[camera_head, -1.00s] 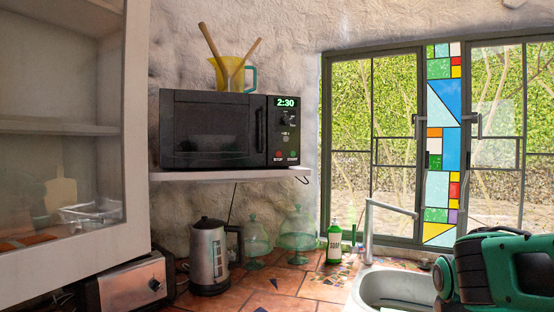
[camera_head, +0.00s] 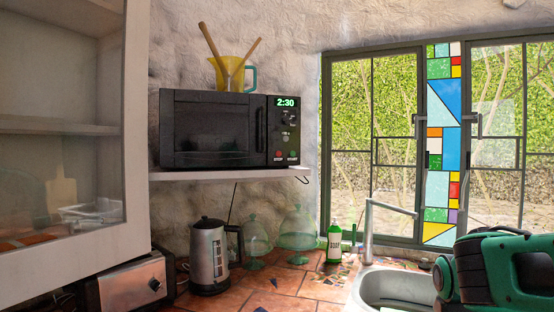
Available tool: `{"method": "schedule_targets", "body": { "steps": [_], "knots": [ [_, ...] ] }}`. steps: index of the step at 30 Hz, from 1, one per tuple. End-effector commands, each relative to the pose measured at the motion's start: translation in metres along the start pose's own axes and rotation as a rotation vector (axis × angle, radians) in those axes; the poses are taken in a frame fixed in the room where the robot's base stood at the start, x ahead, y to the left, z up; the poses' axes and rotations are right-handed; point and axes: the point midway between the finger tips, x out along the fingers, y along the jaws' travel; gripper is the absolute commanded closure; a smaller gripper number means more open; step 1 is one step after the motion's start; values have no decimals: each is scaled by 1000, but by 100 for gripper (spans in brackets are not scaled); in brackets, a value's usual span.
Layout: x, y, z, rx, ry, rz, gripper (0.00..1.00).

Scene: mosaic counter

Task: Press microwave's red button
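The black microwave (camera_head: 212,128) stands on a white wall shelf (camera_head: 230,175), left of the window. Its door is closed and its display (camera_head: 286,103) reads 2:30 in green. A small red button (camera_head: 278,154) sits low on its control panel, with a green button (camera_head: 292,154) to its right. A dark green and black part of my arm (camera_head: 493,272) shows at the lower right, well away from the microwave. My gripper's fingers are not in view.
A yellow jug (camera_head: 231,73) with wooden utensils stands on the microwave. Below are a kettle (camera_head: 209,257), glass domes (camera_head: 297,234), a green bottle (camera_head: 334,244) and a toaster (camera_head: 127,288). A tap (camera_head: 369,232) rises beside the sink. A glass-fronted cabinet (camera_head: 135,150) fills the left.

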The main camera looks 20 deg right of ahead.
Motion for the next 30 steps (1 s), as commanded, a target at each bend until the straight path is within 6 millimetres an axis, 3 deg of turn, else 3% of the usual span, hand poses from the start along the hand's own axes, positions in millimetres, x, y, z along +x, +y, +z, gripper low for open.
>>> {"method": "schedule_targets", "body": {
  "steps": [28,30],
  "knots": [
    [0,0,0,0,0,0,100],
    [-6,5,8,-7,15,-7,100]
  ]
}}
